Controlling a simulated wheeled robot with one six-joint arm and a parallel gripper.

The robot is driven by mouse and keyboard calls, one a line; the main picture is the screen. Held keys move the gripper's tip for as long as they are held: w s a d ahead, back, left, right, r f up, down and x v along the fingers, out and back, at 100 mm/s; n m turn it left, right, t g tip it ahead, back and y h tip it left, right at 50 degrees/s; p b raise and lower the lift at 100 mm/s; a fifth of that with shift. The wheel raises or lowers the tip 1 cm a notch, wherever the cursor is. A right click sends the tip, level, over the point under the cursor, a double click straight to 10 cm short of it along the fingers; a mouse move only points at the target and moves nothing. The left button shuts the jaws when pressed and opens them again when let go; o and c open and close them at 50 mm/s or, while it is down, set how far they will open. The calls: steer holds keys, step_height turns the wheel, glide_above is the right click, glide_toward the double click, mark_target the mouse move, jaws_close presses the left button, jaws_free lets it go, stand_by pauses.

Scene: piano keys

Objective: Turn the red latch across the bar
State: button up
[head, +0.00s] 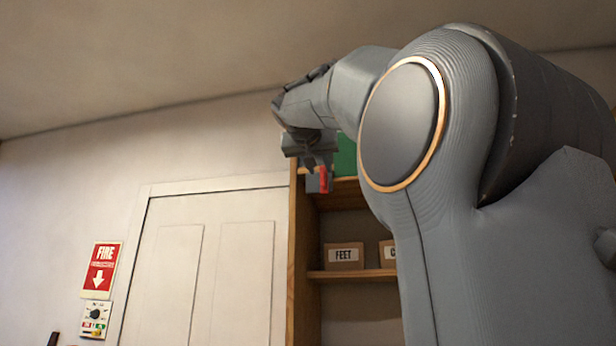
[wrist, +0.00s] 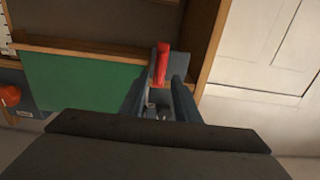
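My gripper (head: 311,166) is raised in front of the tall shelf in the head view, pointing downward. In the wrist view its two dark fingers (wrist: 162,86) stand apart. A bright red bar (wrist: 162,62) on a small grey block (wrist: 155,74) shows at the fingertips. The red piece (head: 323,178) also shows just below the gripper in the head view. The fingers hide part of the block, and I cannot tell whether they touch it. No separate bar under the red piece can be made out.
A wooden shelf (head: 302,250) with labelled boxes (head: 344,256) and a green thing (head: 346,155) stands behind. A white door (head: 205,270) is left of it. A red fire sign (head: 101,270) hangs on the wall. An orange-red thing (wrist: 10,95) shows at the wrist view's left edge.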

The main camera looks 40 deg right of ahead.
mark_target(323, 174)
steer(key=shift+p+x, duration=0.9)
steer(key=shift+x, duration=1.25)
jaws_close()
